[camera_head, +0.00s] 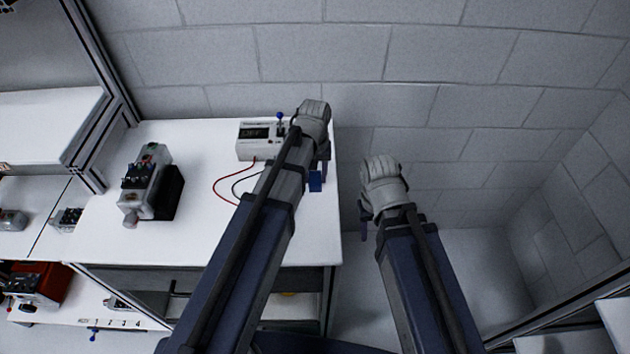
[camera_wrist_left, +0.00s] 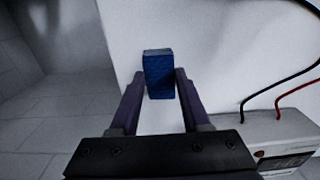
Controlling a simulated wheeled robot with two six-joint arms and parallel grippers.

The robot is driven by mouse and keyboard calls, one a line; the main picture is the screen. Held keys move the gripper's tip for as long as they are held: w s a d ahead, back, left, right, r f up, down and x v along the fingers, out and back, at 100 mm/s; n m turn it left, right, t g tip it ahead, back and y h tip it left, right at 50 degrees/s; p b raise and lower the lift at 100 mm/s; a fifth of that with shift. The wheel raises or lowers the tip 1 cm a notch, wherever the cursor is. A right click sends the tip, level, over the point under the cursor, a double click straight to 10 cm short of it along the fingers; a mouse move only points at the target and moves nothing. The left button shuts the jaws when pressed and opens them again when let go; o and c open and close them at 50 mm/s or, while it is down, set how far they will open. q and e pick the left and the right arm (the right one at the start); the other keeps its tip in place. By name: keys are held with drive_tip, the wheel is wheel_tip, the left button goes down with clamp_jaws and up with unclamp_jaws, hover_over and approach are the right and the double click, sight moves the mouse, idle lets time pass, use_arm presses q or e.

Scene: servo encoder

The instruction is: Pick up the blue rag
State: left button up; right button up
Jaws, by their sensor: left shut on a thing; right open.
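The blue rag (camera_wrist_left: 159,76) is a small blue block-like shape between the two fingers of my left gripper (camera_wrist_left: 159,88) in the left wrist view. My left gripper is shut on it. In the head view the rag (camera_head: 316,181) shows just below my left gripper (camera_head: 320,168), near the right edge of the white table (camera_head: 230,220). I cannot tell whether the rag touches the table. My right gripper (camera_head: 364,222) is open and empty, off the table's right side, partly hidden by its own wrist.
A white meter box (camera_head: 255,141) with red and black wires stands at the table's back, left of my left gripper. A grey and black device (camera_head: 147,184) stands further left. A block wall (camera_head: 400,60) rises behind.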

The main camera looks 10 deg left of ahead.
use_arm(q)
clamp_jaws()
wheel_tip(320, 180, up, 10)
drive_tip(key=p, duration=1)
drive_tip(key=b, duration=0.4)
hover_over(315, 178)
wheel_tip(315, 178, down, 4)
drive_tip(key=shift+s+f, duration=0.1)
drive_tip(key=shift+f, duration=0.1)
drive_tip(key=shift+r, duration=0.15)
